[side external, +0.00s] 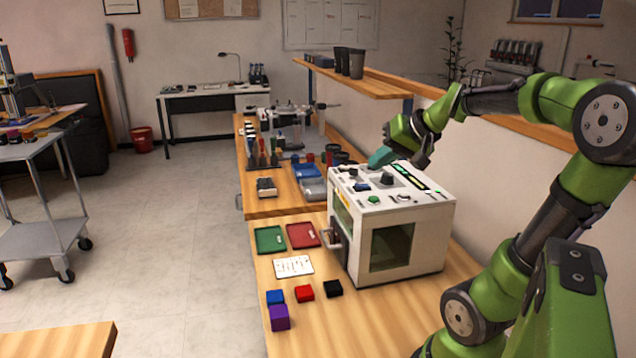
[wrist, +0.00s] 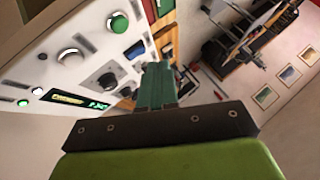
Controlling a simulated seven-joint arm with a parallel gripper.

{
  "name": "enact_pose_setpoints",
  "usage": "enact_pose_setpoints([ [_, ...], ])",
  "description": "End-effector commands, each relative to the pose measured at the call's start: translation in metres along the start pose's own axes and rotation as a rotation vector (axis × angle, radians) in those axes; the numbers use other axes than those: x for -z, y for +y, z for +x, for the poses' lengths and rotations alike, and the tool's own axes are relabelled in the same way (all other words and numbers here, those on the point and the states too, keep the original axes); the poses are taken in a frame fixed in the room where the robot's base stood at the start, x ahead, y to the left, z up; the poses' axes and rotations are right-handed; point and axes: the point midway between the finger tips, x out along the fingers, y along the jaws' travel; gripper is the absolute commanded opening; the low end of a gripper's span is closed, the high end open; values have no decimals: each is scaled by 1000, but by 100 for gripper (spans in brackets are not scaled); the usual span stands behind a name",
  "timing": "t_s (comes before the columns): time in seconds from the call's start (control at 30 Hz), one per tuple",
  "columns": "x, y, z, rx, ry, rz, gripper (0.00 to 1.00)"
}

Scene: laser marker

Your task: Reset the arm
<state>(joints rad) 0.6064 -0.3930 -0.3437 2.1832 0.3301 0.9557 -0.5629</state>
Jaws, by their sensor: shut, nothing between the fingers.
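My gripper (side external: 381,157) is above the back part of the laser marker's top, at the end of my green arm. In the wrist view its teal fingers (wrist: 157,84) are together with nothing between them. The laser marker (side external: 408,238) is a white box with a dark window and a door handle on its left side. Its control panel (wrist: 84,66) shows at the left of the wrist view, with a green button (wrist: 118,23), knobs and a lit display. Whether the fingers touch the panel I cannot tell.
Blue (side external: 275,297), red (side external: 304,290), black (side external: 333,288) and purple (side external: 279,317) blocks sit on the wooden bench before the machine. A green tray (side external: 270,239), a red tray (side external: 303,235) and a white card (side external: 293,266) lie left of it. A raised shelf (side external: 375,80) stands behind.

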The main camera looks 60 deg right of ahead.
Motion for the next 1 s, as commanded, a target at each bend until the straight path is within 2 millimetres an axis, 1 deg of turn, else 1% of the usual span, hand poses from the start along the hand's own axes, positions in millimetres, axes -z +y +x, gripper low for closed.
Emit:
enact_pose_setpoints([
  [0.47, 0, 0, 0, 0, 0, -1, 0],
  [0.57, 0, 0, 0, -2, 0, 22, 0],
  [0.63, -6, 4, 4, -19, -14, 63, 0],
  [0.67, -12, 3, 6, -27, -26, 77, 0],
  [0.77, -51, -24, 16, -26, -100, 48, 0],
  [0.8, -69, -37, 19, -21, -131, 18, 0],
  [0.87, -99, -57, 21, -11, -176, -48, 0],
  [0.9, -120, -69, 21, -2, -203, -98, 0],
  [1.0, -170, -93, 16, 28, -255, -245, 0],
])
